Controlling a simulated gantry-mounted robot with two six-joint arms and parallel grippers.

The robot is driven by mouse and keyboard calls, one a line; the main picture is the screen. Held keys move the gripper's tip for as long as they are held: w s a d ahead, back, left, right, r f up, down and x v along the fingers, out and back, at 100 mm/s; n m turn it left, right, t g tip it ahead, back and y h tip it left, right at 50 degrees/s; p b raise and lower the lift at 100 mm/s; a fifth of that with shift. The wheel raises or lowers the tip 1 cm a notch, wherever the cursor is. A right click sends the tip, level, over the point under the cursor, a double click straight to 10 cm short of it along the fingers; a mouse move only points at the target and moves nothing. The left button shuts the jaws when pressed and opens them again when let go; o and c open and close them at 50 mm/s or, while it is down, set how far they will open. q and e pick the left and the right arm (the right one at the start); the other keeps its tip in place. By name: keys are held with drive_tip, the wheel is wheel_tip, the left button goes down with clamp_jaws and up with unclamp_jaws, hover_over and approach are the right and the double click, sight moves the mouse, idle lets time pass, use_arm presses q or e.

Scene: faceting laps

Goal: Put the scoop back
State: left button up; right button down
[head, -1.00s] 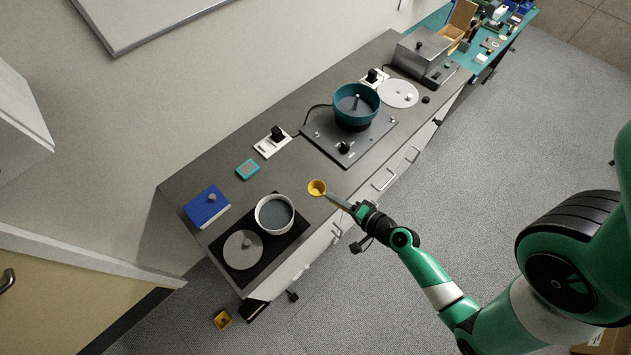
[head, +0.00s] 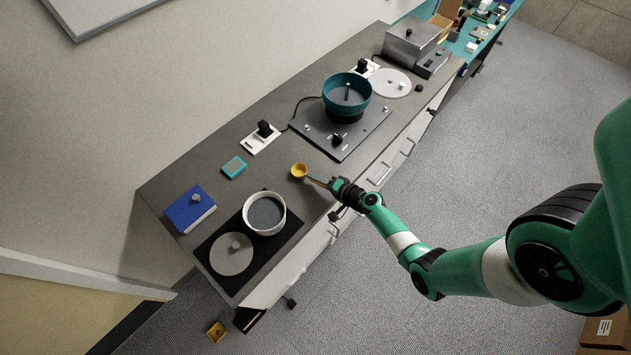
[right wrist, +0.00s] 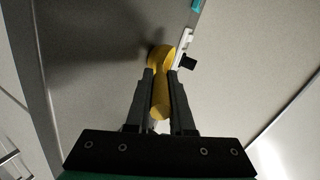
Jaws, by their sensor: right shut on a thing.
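The yellow scoop (head: 299,171) is held by its handle in my right gripper (head: 329,186), its round bowl pointing left over the grey counter. In the right wrist view the scoop (right wrist: 161,92) lies between the two dark fingers of the right gripper (right wrist: 161,88), which are shut on its handle, with the bowl beyond the fingertips. I cannot tell whether the bowl touches the counter. A white bowl (head: 284,219) with grey contents stands on a black mat (head: 277,252) left of and nearer than the scoop. My left gripper is not in view.
A round grey disc (head: 228,262) with a knob lies on the mat. A blue box (head: 188,212) and a small teal device (head: 233,167) are near the wall. A machine with a teal bowl (head: 333,90) stands farther right. A yellow container (head: 217,330) is on the floor.

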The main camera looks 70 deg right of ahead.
drive_tip(key=shift+r, duration=0.1)
drive_tip(key=c, duration=1.2)
unclamp_jaws()
drive_tip(key=shift+f, duration=0.2)
drive_tip(key=shift+c, duration=0.2)
drive_tip(key=o, duration=0.5)
drive_tip(key=shift+c, duration=0.2)
